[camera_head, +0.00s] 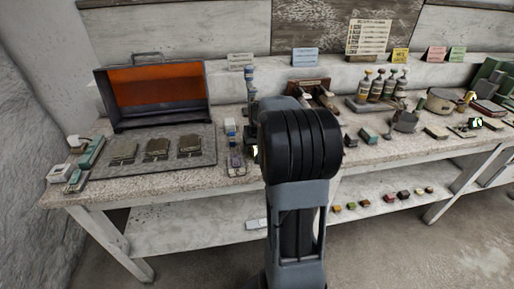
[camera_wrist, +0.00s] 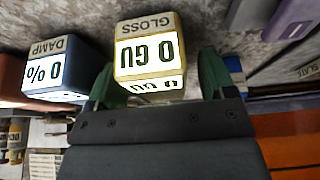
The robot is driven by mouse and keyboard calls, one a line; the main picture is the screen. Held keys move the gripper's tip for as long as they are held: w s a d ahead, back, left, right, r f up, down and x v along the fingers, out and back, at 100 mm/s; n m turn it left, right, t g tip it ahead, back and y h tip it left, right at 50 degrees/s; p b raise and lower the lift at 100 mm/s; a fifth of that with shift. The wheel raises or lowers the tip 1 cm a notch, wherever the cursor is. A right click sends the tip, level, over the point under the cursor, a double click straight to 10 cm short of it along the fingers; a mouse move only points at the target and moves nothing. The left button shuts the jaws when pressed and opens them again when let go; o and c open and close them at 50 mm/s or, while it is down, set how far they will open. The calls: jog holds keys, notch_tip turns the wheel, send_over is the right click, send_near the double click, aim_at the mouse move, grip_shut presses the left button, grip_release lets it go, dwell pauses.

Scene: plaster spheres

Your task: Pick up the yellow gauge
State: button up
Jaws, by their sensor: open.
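The yellow gauge (camera_wrist: 150,50) has a white display reading "0 GU" and a "GLOSS" label, inverted in the wrist view. My gripper (camera_wrist: 158,62) is open, with one dark green finger on each side of the gauge in that view. The gauge appears nearer the left finger, with a wider gap to the right one. I cannot tell whether either finger touches it. In the head view my arm hides the gripper, and only a small yellowish bit (camera_head: 255,153) shows beside the arm; I cannot tell whether it is the gauge.
A blue gauge (camera_wrist: 62,75) labelled "DAMP" stands close to the left finger in the wrist view. The speckled bench (camera_head: 190,180) holds an open orange-lined case (camera_head: 160,85), panels on a grey board (camera_head: 205,165) and several bottles (camera_head: 377,88). Coloured blocks (camera_head: 390,198) lie on the lower shelf.

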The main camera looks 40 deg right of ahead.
jog(key=c, duration=1.1)
jog(key=shift+r, duration=0.15)
jog(key=shift+r, duration=0.3)
notch_tip(320, 180, up, 2)
jog(key=shift+r, duration=0.1)
jog(key=s+d+r, duration=0.3)
jog(key=s+r, duration=0.7)
jog(key=s, duration=0.3)
jog(key=shift+s+p, duration=0.3)
jog(key=shift+p, duration=0.1)
